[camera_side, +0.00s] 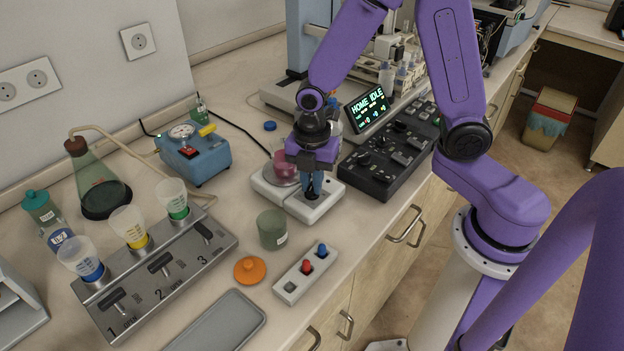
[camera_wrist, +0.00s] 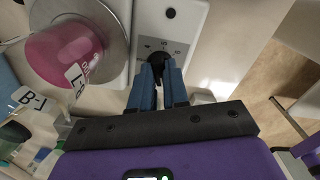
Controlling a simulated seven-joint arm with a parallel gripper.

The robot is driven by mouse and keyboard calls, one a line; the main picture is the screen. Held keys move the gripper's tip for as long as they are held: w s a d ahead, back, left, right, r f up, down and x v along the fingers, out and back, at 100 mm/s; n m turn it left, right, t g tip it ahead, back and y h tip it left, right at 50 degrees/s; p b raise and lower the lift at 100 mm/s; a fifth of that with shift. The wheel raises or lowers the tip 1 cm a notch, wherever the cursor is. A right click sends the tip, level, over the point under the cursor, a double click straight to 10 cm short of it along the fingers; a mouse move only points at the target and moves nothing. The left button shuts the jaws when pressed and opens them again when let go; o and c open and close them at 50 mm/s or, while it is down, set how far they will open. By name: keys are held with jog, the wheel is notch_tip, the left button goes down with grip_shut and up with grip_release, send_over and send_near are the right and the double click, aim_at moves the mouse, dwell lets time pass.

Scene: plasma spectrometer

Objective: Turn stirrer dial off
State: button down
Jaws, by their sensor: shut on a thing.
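The stirrer (camera_side: 275,190) is a white unit near the front edge of the bench. A beaker of pink liquid (camera_side: 285,165) stands on its round plate; it also shows in the wrist view (camera_wrist: 68,52). The stirrer dial (camera_wrist: 155,68) is a black knob on the white panel (camera_wrist: 185,22), with numbers printed around it. My gripper (camera_side: 312,190) points down over the dial end of the stirrer. In the wrist view its blue fingers (camera_wrist: 157,72) are shut on the dial and hide part of it. The side view does not show the dial behind the fingers.
A black control panel (camera_side: 385,160) stands close to the right of my gripper. A greenish beaker (camera_side: 272,229) and a button strip (camera_side: 305,274) stand in front. A blue pump box (camera_side: 195,152) is to the left. A valve rack (camera_side: 155,270) holds several cups.

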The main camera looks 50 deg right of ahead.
jog(key=shift+a+n, duration=0.1)
jog(key=shift+n, duration=2.2)
jog(key=c, duration=1.1)
grip_release()
jog(key=shift+r, duration=0.15)
notch_tip(320, 180, up, 17)
jog(key=shift+r, duration=0.1)
